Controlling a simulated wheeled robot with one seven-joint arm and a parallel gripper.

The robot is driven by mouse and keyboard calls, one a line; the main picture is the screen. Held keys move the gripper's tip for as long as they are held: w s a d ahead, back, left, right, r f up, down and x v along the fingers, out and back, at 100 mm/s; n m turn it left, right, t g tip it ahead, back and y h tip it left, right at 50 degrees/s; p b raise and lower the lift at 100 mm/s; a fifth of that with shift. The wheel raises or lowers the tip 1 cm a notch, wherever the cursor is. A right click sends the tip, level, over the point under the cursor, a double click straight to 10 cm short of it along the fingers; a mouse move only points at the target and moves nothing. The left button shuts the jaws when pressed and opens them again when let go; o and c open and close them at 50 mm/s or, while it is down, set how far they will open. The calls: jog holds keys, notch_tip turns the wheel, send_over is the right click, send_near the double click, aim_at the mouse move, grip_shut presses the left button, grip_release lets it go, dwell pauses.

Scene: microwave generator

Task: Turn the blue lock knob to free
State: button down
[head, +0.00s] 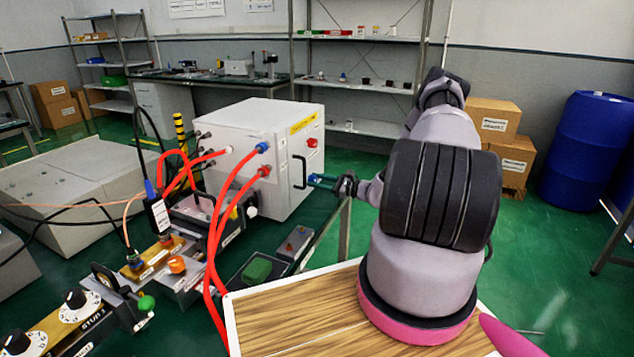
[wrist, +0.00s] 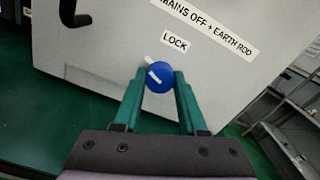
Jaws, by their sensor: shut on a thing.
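The blue lock knob (wrist: 159,78) is on the pale cabinet face (wrist: 100,50), just below a "LOCK" label (wrist: 175,41). It has a white pointer mark that slants toward the upper left in the wrist view. My gripper (wrist: 160,80) has its two green fingers on either side of the knob, shut on it. In the head view my gripper (head: 322,182) reaches the front of the grey cabinet (head: 248,150), right of its black handle (head: 299,172). The knob is hard to make out there behind the fingers.
A red knob (head: 312,143) sits higher on the cabinet front. Red cables (head: 213,240) loop from the cabinet to the bench on the left. A green block (head: 257,270) lies on the bench. A blue barrel (head: 588,150) and cardboard boxes (head: 493,120) stand at the right.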

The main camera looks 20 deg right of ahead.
jog(key=n, duration=0.4)
jog(key=shift+n, duration=0.3)
dwell(0.3)
jog(key=shift+c, duration=2.3)
grip_release()
jog(key=shift+d, duration=0.1)
jog(key=v, duration=1)
jog(key=shift+s+d, duration=0.2)
jog(key=shift+s, duration=0.1)
